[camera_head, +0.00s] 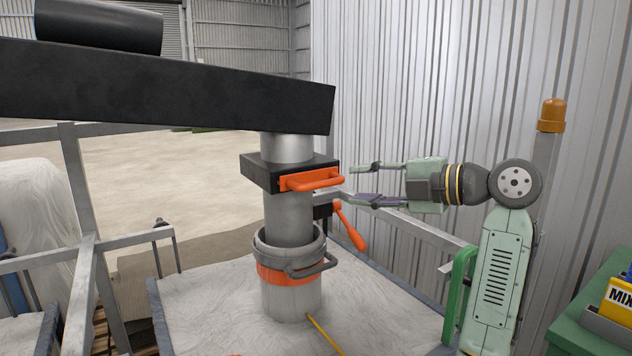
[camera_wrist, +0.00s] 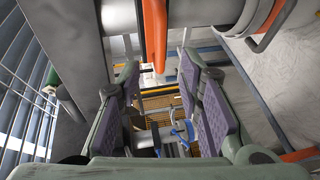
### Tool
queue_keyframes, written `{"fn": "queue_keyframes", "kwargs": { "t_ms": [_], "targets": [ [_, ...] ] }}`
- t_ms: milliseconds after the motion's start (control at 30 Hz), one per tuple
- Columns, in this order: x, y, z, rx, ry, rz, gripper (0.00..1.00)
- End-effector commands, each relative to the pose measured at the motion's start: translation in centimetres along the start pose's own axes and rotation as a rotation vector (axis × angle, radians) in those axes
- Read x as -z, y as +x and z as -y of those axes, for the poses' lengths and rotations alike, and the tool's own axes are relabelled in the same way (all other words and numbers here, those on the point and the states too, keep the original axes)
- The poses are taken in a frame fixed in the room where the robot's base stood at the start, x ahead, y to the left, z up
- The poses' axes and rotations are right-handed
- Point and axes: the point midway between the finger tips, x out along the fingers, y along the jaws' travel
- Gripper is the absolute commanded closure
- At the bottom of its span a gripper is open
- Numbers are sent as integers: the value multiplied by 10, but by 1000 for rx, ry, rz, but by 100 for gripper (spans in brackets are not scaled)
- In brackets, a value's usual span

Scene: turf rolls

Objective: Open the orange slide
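The orange slide (camera_head: 310,180) is a plate with a bar handle on the right face of a black block around a grey vertical pipe (camera_head: 288,220). My gripper (camera_head: 358,182) is to the right of the handle, its two fingers apart and pointing left. Its fingertips are close to the handle, and nothing shows between them. In the wrist view, the purple-padded fingers (camera_wrist: 166,95) are spread, and an orange bar (camera_wrist: 155,35) runs down toward the gap between them. I cannot tell whether a finger touches it.
An orange lever (camera_head: 350,226) hangs below the slide. A metal bucket-like collar (camera_head: 290,270) with an orange band surrounds the pipe's lower end. A black beam (camera_head: 160,88) crosses above. Grey rails (camera_head: 420,230) and a corrugated wall (camera_head: 420,80) stand behind my arm.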

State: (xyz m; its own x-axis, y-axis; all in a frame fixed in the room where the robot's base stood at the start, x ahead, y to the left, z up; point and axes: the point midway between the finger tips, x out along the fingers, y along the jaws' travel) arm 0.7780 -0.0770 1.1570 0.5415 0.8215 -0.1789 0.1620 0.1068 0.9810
Motion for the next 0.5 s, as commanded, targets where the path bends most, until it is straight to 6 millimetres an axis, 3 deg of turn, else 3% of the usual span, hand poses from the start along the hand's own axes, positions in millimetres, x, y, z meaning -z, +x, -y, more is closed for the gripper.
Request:
{"fn": "queue_keyframes", "kwargs": {
  "t_ms": [300,500],
  "targets": [
    [1,60,-2,2,1,-3,67],
    [1,86,-1,2,1,-2,67]
  ]
}}
